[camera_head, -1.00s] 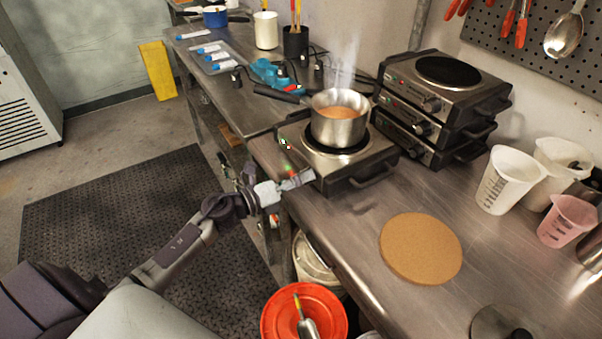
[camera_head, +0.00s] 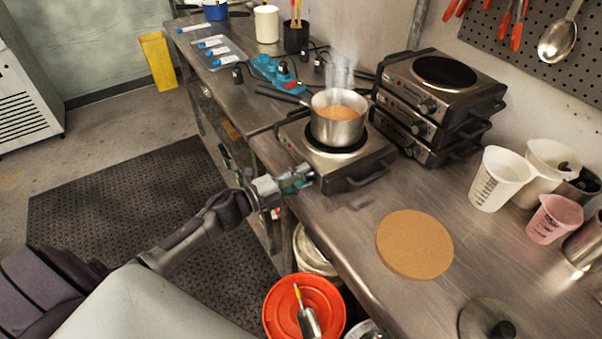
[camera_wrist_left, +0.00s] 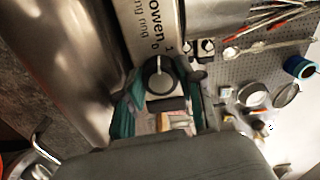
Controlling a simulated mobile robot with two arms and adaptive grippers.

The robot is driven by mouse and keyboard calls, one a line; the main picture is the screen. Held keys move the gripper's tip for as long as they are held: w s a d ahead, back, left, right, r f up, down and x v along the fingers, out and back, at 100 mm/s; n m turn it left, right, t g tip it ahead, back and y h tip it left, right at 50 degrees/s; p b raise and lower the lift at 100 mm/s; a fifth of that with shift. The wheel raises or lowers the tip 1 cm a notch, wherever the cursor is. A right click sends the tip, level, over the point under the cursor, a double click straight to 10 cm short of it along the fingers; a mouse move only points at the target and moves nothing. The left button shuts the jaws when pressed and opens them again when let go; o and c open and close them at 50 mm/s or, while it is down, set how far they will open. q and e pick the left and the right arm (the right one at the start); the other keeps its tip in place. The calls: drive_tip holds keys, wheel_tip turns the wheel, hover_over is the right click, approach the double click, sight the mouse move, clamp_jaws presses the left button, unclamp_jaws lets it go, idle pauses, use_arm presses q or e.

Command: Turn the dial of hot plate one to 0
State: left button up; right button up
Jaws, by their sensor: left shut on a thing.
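The hot plate with a saucepan on it (camera_head: 372,162) stands at the left end of the near steel counter, its front towards my arm. Its dial (camera_wrist_left: 159,74), black with a pale pointer line, shows in the left wrist view below printed lettering and a small "1". My left gripper (camera_head: 301,176) is at the front of this hot plate, shut on the dial, with its teal fingers on either side of it. In the head view the gripper hides the dial. I cannot read the dial's setting for sure. My right gripper is not in view.
A steaming saucepan (camera_head: 337,129) of orange-brown liquid sits on the ring, its handle pointing left. Stacked hot plates (camera_head: 470,111) stand behind to the right. A cork mat (camera_head: 414,244) lies on the counter. An orange bucket (camera_head: 275,318) stands below the counter's edge.

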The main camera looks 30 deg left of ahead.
use_arm(q)
drive_tip(key=shift+n, duration=0.5)
drive_tip(key=o, duration=1.1)
drive_tip(key=shift+o, duration=0.2)
drive_tip(key=shift+f, duration=0.1)
